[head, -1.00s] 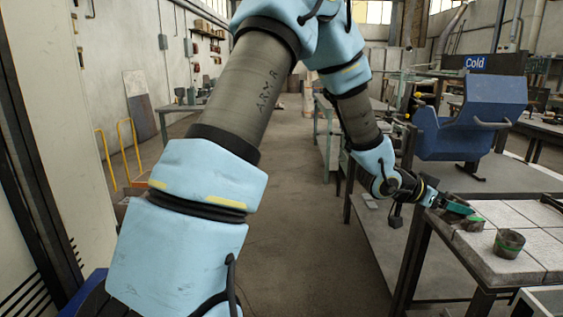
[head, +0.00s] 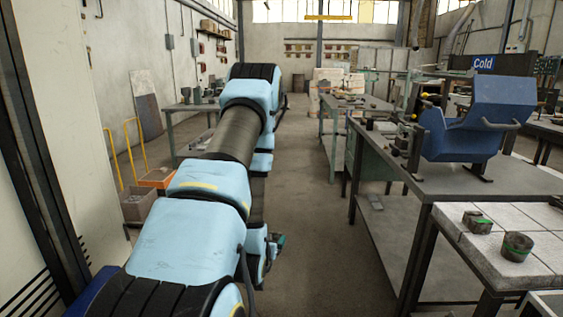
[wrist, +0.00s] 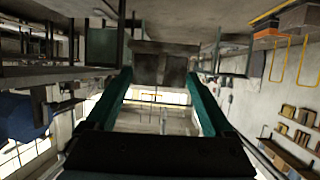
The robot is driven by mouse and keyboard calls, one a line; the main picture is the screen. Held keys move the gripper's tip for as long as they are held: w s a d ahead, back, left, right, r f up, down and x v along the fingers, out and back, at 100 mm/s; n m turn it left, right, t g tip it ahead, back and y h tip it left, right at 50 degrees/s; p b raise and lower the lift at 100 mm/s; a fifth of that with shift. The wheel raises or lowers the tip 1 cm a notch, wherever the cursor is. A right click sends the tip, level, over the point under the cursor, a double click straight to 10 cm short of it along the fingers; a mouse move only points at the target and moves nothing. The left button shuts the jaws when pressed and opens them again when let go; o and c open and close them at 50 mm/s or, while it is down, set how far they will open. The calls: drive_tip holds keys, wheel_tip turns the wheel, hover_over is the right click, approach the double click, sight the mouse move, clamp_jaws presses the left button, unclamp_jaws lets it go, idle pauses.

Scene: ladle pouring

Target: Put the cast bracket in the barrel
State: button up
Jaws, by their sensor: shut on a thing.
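My gripper (head: 279,240) hangs low over the aisle floor, largely behind my arm in the head view. In the wrist view its two teal fingers (wrist: 160,84) are shut on a dark brown blocky piece, which I take to be the cast bracket (wrist: 160,62). It sits at the fingertips, clear of any surface. The bracket cannot be made out in the head view.
Two dark cast pieces with green marks, one (head: 477,222) behind the other (head: 516,246), stand on the pale tiled table (head: 470,250) at right. A blue ladle-like vessel (head: 475,120) stands on the grey bench (head: 430,185). An orange-topped box (head: 155,178) is at left. The middle aisle is clear.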

drive_tip(key=w+a+f+n+y, duration=0.1)
drive_tip(key=a+f+n+y, duration=0.1)
drive_tip(key=a, duration=0.4)
drive_tip(key=shift+w+a+f, duration=0.15)
drive_tip(key=shift+w+f, duration=0.05)
drive_tip(key=shift+f, duration=0.6)
drive_tip(key=shift+r, duration=0.1)
